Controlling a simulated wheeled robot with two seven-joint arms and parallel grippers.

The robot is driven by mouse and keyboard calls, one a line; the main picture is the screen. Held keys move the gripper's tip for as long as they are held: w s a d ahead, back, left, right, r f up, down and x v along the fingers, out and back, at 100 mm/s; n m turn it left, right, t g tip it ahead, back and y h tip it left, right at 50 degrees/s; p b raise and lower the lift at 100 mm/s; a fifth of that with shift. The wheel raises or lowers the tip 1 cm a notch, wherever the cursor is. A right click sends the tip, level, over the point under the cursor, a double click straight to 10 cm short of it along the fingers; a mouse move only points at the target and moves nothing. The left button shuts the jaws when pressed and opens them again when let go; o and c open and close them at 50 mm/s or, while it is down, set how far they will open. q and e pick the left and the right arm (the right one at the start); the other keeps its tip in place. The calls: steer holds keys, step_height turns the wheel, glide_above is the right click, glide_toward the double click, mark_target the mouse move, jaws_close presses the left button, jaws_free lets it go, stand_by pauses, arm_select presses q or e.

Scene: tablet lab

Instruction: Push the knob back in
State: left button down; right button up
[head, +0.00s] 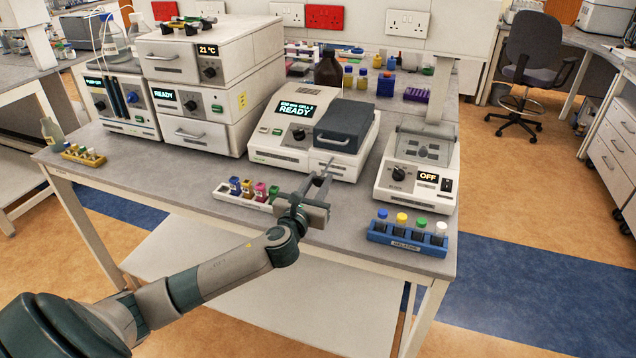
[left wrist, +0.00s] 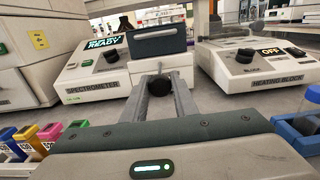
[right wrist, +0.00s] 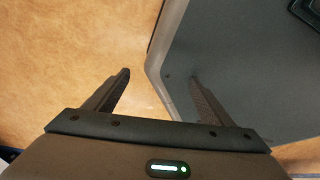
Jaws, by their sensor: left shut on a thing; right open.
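The spectrometer (head: 300,158) stands in the middle of the bench, its display reading READY. In the left wrist view, a round black knob (left wrist: 160,87) sits between the fingertips of my left gripper (left wrist: 165,80), against the lower right of the spectrometer's pale front. How far the knob sticks out I cannot tell. My right gripper (right wrist: 158,80) is open and empty, over orange floor and a grey panel.
A heating block (head: 418,168) reading OFF stands right of the spectrometer. A blue rack (head: 408,240) of capped vials is at the front right. A white rack (head: 228,195) with coloured cuvettes lies left of my left gripper. Stacked white units (head: 200,75) stand further left.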

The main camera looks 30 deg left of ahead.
mark_target(333, 158)
arm_select(q)
steer(key=x, duration=0.7)
steer(key=shift+w, duration=0.3)
steer(key=shift+a+r, duration=0.1)
steer(key=shift+r, duration=0.1)
arm_select(e)
steer(key=shift+s+d, duration=0.3)
steer(key=shift+s, duration=0.45)
arm_select(q)
steer(key=c, duration=1.8)
jaws_free()
steer(key=shift+c, duration=0.2)
steer(key=o, duration=0.4)
steer(key=shift+w+f, duration=0.15)
arm_select(e)
steer(key=shift+w, duration=0.15)
